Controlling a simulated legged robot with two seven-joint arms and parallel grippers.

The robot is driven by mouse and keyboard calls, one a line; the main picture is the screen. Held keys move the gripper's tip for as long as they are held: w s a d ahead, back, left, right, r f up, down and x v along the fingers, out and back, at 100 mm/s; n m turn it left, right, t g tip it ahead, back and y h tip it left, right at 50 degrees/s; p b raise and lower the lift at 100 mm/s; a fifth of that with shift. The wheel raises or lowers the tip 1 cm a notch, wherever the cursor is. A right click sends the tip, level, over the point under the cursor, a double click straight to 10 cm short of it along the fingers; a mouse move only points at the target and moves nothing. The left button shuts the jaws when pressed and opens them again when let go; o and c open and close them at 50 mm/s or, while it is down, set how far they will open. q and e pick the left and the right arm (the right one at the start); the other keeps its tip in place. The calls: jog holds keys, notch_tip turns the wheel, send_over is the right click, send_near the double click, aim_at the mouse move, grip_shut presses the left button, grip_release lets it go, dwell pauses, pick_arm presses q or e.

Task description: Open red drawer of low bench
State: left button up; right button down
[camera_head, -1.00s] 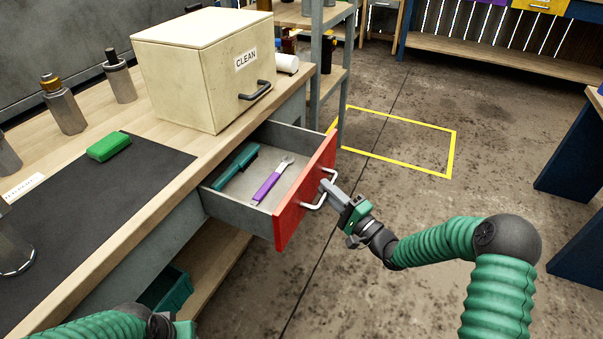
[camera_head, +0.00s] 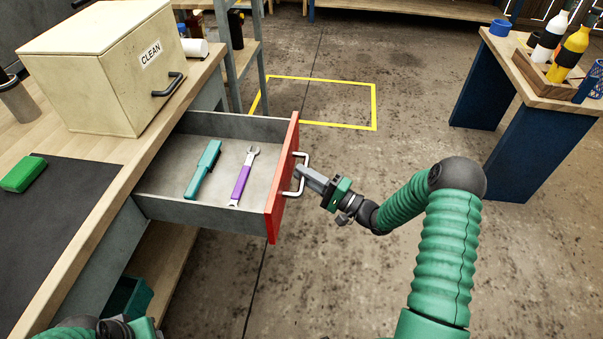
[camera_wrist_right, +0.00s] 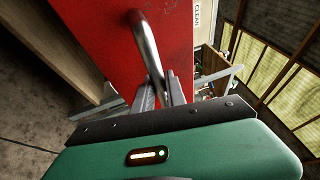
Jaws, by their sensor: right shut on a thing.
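The red drawer front (camera_head: 284,180) of the low bench stands pulled well out, and the drawer's grey inside shows. In it lie a teal-handled tool (camera_head: 203,170) and a purple wrench (camera_head: 243,178). My right gripper (camera_head: 303,174) is shut on the metal drawer handle (camera_head: 301,158). The right wrist view shows its fingers (camera_wrist_right: 160,92) around the handle bar (camera_wrist_right: 147,45), in front of the red panel (camera_wrist_right: 110,60). My left arm shows only at the bottom left corner of the head view; its fingertips cannot be made out.
A cream box (camera_head: 110,65) marked CLEAN stands on the bench top, with a green block (camera_head: 22,174) on the dark mat (camera_head: 60,215). A teal bin (camera_head: 128,298) sits below. A blue-legged table (camera_head: 535,125) with bottles stands at right. Floor beyond the drawer is open.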

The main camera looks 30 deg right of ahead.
jog(key=shift+s+a+f, duration=0.1)
jog(key=shift+f, duration=0.25)
jog(key=c, duration=1.4)
grip_release()
jog(key=shift+o, duration=0.2)
jog(key=shift+r, duration=0.15)
jog(key=p+v, duration=0.4)
jog(key=v, duration=1.2)
jog(key=shift+s+d, duration=0.25)
jog(key=shift+d, duration=0.1)
